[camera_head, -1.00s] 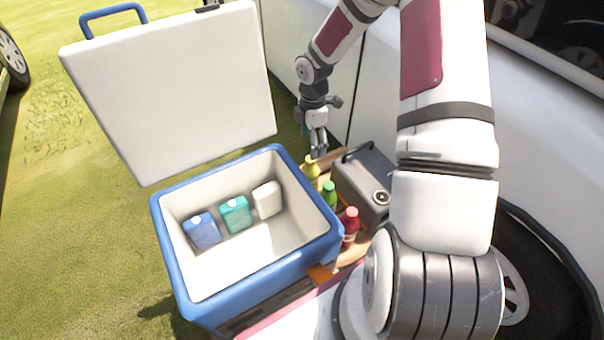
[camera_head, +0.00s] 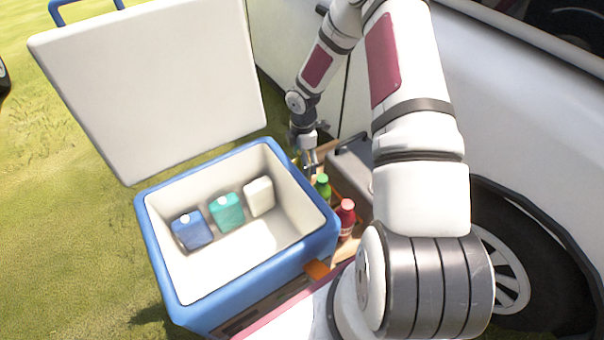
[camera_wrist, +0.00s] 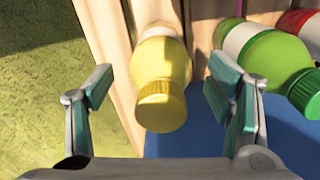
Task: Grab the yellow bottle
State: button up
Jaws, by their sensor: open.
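The yellow bottle (camera_wrist: 162,72) shows in the wrist view with its ribbed yellow cap toward me and a pale label band behind. My gripper (camera_wrist: 160,90) is open, with one teal-padded finger on each side of the bottle and a gap on both sides.
A green bottle (camera_wrist: 268,58) lies close to the right finger, with a red bottle (camera_head: 346,215) beyond it. The blue cooler (camera_head: 325,240) stands left with its lid (camera_head: 150,85) up, holding several packs. A grey box (camera_head: 352,170) and the white vehicle (camera_head: 520,120) are on the right.

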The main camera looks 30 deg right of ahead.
jog(key=shift+f, duration=0.6)
jog(key=shift+c, duration=0.6)
grip_shut()
